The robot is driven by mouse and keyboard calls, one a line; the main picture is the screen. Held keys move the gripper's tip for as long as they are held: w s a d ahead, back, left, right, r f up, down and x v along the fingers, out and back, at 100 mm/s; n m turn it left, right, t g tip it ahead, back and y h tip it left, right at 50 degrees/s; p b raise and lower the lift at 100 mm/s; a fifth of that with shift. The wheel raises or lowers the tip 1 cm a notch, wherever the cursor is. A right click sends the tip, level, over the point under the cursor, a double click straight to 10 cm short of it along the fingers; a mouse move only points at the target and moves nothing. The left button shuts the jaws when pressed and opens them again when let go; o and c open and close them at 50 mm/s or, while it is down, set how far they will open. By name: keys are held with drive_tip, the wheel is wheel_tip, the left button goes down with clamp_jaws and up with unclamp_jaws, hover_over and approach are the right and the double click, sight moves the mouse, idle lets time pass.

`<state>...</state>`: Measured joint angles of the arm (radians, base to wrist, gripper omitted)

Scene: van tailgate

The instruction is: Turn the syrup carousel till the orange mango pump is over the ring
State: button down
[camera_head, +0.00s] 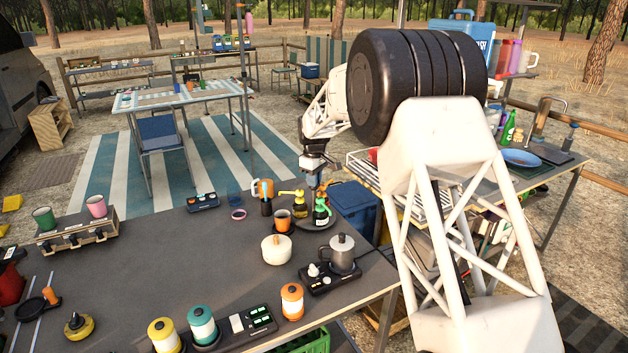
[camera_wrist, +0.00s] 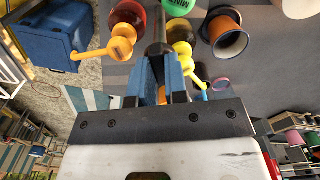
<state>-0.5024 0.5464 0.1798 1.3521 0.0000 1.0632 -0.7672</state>
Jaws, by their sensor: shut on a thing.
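The syrup carousel (camera_head: 316,225) stands at the back right of the near dark table, with pump bottles around its upright post. My gripper (camera_wrist: 160,80) is shut on that dark post (camera_wrist: 155,38), pointing down at it in the head view (camera_head: 314,186). In the wrist view, an orange pump (camera_wrist: 121,44) by a red bottle (camera_wrist: 128,13) is left of the post. A yellow pump (camera_wrist: 187,62) is right of it. A green bottle marked MINT (camera_wrist: 178,6) is at the top. A pink-purple ring (camera_head: 238,214) lies on the table left of the carousel, apart from it.
An orange cup (camera_head: 283,217) stands close beside the carousel. A blue glass (camera_head: 234,197) is behind the ring. A cream pot (camera_head: 276,249) and a grey kettle (camera_head: 342,252) are in front. A blue cooler (camera_head: 352,206) stands beyond the table edge.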

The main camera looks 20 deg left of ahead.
drive_tip(key=n, duration=1.2)
drive_tip(key=shift+n, duration=0.4)
drive_tip(key=n, duration=1.2)
drive_tip(key=shift+n, duration=0.3)
drive_tip(key=c, duration=1.1)
unclamp_jaws()
drive_tip(key=shift+c, duration=0.2)
drive_tip(key=shift+r, duration=3.9)
